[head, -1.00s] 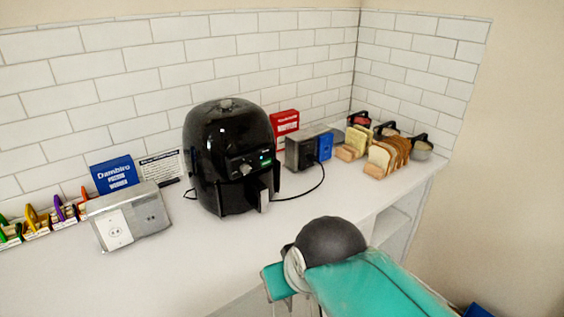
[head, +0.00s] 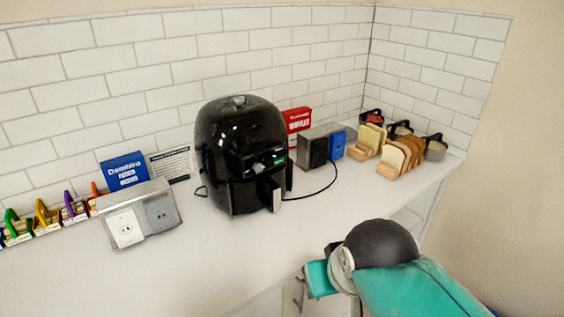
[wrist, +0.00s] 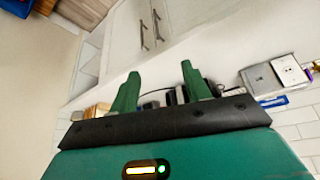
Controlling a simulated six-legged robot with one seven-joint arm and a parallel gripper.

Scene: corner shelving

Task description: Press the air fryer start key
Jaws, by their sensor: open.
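The black air fryer (head: 240,150) stands upright on the white counter in the head view. Its front has a small lit green display (head: 278,157), a round knob (head: 258,168) and a drawer handle (head: 272,193). I cannot make out the start key among the small controls. My gripper (wrist: 156,82) shows in the wrist view with its two green fingers spread apart and nothing between them. It is away from the air fryer, on the near side of the counter. In the wrist view, dark shapes behind the fingers are too covered to tell apart.
A grey outlet box (head: 140,213) stands left of the fryer and a second box (head: 315,146) right of it, with a black cord. Bread slices (head: 400,155) stand at the right. The counter (head: 215,255) before the fryer is clear. Cabinet handles (wrist: 151,30) show in the wrist view.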

